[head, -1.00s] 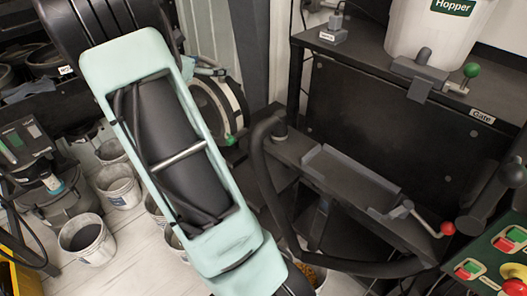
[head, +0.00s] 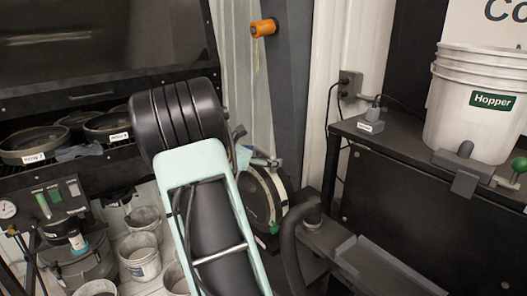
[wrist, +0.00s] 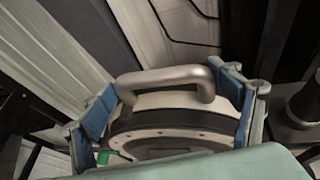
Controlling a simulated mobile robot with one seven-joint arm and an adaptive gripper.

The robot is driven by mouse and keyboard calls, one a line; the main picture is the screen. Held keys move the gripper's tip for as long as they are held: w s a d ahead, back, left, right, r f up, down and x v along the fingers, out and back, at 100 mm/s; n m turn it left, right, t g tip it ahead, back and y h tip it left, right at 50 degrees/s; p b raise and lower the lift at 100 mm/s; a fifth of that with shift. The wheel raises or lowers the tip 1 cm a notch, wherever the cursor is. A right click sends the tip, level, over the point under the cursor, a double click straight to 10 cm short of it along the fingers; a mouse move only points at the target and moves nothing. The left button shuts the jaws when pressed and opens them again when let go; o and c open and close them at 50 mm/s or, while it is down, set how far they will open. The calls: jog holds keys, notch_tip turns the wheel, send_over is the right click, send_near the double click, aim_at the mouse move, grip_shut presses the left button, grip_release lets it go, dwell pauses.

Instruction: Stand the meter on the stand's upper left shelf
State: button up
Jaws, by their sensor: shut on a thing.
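The meter is a round drum (head: 268,205) with a black and pale rim and a green part low on its edge. In the wrist view its grey bar handle (wrist: 165,78) arches above the drum. My gripper (wrist: 168,100) is shut on the meter, with blue finger pads at both sides of the handle. In the head view my arm hides part of the drum and most of my gripper. The black stand (head: 385,205) is to the right of the meter. The left end of its upper shelf (head: 352,127) is higher in the picture than the meter.
A small labelled grey block (head: 370,122) sits at that shelf's left end. A white hopper bucket (head: 475,125) stands farther right. A dark post (head: 290,90) rises behind the meter. Buckets (head: 140,255) stand on the floor at left, and sieve pans (head: 35,146) lie on a rack.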

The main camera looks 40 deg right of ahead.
jog(key=shift+d+f+b, duration=0.15)
jog(key=shift+f+b, duration=0.15)
jog(key=shift+f, duration=1.35)
jog(key=o, duration=2.1)
jog(key=shift+s+a+f, duration=0.1)
jog(key=shift+a+f, duration=0.1)
jog(key=shift+f, duration=0.15)
jog(key=shift+a, duration=0.1)
jog(key=v, duration=1.2)
jog(key=shift+r, duration=0.1)
